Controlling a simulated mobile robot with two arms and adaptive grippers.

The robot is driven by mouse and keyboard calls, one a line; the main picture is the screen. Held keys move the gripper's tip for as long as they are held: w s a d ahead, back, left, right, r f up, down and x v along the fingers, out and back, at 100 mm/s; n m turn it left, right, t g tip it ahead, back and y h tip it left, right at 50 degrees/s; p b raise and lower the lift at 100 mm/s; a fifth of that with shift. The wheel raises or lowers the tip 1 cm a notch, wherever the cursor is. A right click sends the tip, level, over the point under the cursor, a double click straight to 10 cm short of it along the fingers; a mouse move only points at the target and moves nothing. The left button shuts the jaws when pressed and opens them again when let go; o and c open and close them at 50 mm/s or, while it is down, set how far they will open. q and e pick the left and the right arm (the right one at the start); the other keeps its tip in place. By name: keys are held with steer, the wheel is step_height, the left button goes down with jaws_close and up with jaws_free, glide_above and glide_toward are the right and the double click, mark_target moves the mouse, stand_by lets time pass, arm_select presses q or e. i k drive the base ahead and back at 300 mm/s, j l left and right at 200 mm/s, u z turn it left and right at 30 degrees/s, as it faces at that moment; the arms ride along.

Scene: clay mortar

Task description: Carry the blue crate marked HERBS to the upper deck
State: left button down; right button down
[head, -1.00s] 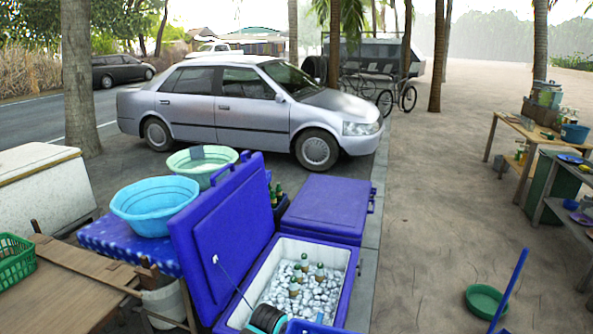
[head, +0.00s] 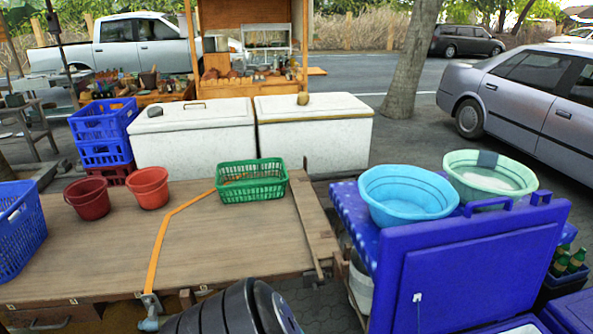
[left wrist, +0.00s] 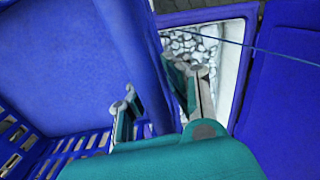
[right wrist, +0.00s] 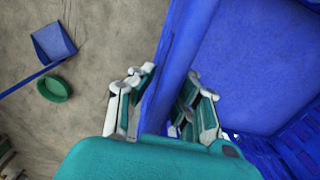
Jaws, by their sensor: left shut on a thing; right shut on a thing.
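A blue crate shows in the left wrist view (left wrist: 70,60) and the right wrist view (right wrist: 265,60), with slotted walls; no HERBS marking is readable. My left gripper (left wrist: 158,98) is shut on one wall of it, one finger on each side. My right gripper (right wrist: 165,88) is shut on another wall of it in the same way. Neither gripper nor the held crate shows in the head view. A wooden deck (head: 110,250) spans the left of the head view; I cannot tell whether it is the upper deck.
On the deck stand a blue basket (head: 18,235), two red buckets (head: 150,187) and a green basket (head: 230,190). Stacked blue crates (head: 105,155) and white chests (head: 195,135) stand behind. An open blue cooler lid (head: 470,270) rises at right. Bare deck lies in the middle.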

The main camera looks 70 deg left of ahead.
mark_target(247, 243)
steer(key=i+u, duration=0.15)
steer(key=u, duration=2.45)
